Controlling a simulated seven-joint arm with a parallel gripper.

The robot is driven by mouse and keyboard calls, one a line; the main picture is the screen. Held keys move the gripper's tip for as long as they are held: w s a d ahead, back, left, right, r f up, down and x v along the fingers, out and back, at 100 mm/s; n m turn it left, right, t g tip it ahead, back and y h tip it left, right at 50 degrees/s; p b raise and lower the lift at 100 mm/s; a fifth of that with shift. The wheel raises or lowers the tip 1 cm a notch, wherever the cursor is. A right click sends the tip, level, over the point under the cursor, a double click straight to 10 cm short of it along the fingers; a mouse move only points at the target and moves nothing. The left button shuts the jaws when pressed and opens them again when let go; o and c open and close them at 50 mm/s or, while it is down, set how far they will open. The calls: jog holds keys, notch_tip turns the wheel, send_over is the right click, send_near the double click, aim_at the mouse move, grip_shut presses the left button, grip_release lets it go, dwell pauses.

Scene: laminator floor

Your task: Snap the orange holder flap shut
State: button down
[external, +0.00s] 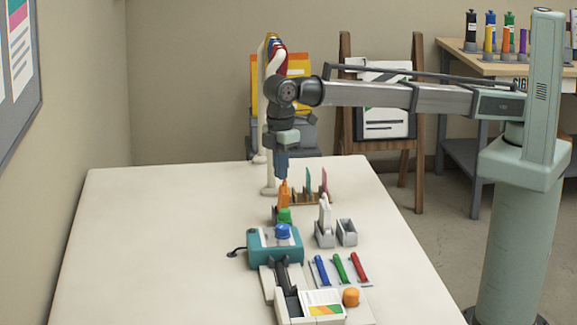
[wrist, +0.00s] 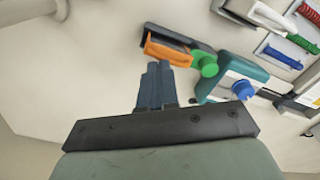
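The orange flap (external: 283,193) stands upright above a small dark holder with a green part (external: 285,215) at its base, behind the teal machine. In the wrist view the orange flap (wrist: 166,53) lies beside the dark grey holder body (wrist: 181,37), with the round green end (wrist: 208,66) at its right. My gripper (external: 281,172) points down just above the flap's upper end. In the wrist view my gripper's blue-grey fingers (wrist: 157,80) are together with nothing between them, close to the orange flap. I cannot tell whether they touch it.
The teal machine (external: 262,252) with a blue knob (external: 283,231) stands in front of the holder. A wooden rack (external: 312,198) with upright cards is behind right, and small grey holders (external: 346,233) stand at right. The table's left side (external: 150,240) is clear.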

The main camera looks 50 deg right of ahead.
jog(key=shift+w+d+r, duration=0.25)
jog(key=shift+w+r, duration=0.1)
jog(key=shift+r, duration=0.35)
jog(key=shift+w+d+r, duration=0.2)
jog(key=shift+r, duration=0.85)
jog(key=shift+w+d+r, duration=0.15)
jog(key=shift+r, duration=0.85)
